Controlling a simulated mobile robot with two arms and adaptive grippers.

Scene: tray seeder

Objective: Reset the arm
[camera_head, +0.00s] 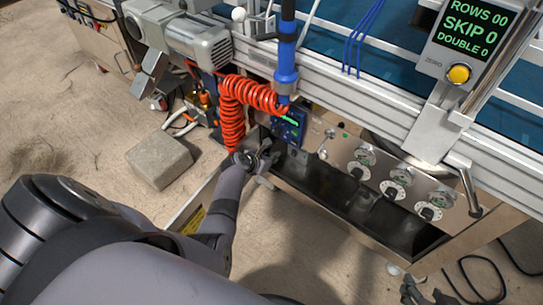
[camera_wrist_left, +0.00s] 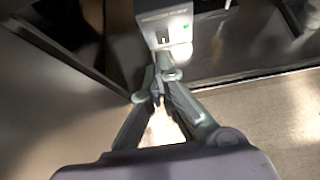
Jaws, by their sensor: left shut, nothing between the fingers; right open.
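My left arm reaches in from the left in the head view. My left gripper (camera_head: 265,163) is by the left end of the machine's front control panel (camera_head: 330,140), just below the red coiled hose (camera_head: 232,120). In the left wrist view its fingers (camera_wrist_left: 158,92) come together at the tips, with nothing between them. A pale box-like part with a small green mark (camera_wrist_left: 170,30) is just beyond the tips; I cannot tell whether they touch it. My right gripper (camera_head: 428,288) shows only in part at the bottom edge of the head view, its fingers apart and empty.
The panel carries several dials (camera_head: 392,192) above an open dark trough (camera_head: 345,200). A display with a yellow button (camera_head: 459,74) stands at upper right. A concrete block (camera_head: 160,160) sits on the floor at left. A black cable (camera_head: 480,270) lies at lower right.

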